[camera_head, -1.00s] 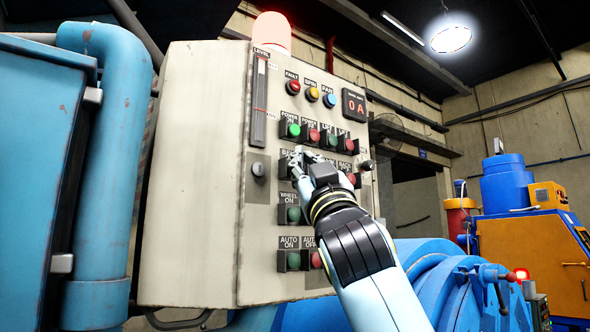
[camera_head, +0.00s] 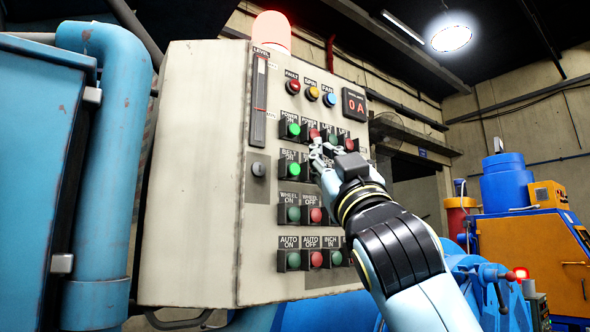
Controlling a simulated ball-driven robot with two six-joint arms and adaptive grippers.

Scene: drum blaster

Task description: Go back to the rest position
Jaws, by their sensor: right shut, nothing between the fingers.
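My right gripper (camera_head: 319,153) is in front of the control panel (camera_head: 195,180), near the second row of buttons. It is shut and empty, and I cannot tell whether it touches the panel. My right arm comes in from the lower right and hides some buttons on the panel's right side. The green belt-on button (camera_head: 293,170) shows bright to the left of the gripper. My left gripper is not in view.
A blue pipe (camera_head: 105,170) and blue housing stand at the left. A red beacon (camera_head: 271,31) tops the panel. The display (camera_head: 354,105) reads 0 A. Blue machinery and an orange cabinet (camera_head: 530,250) stand at the right.

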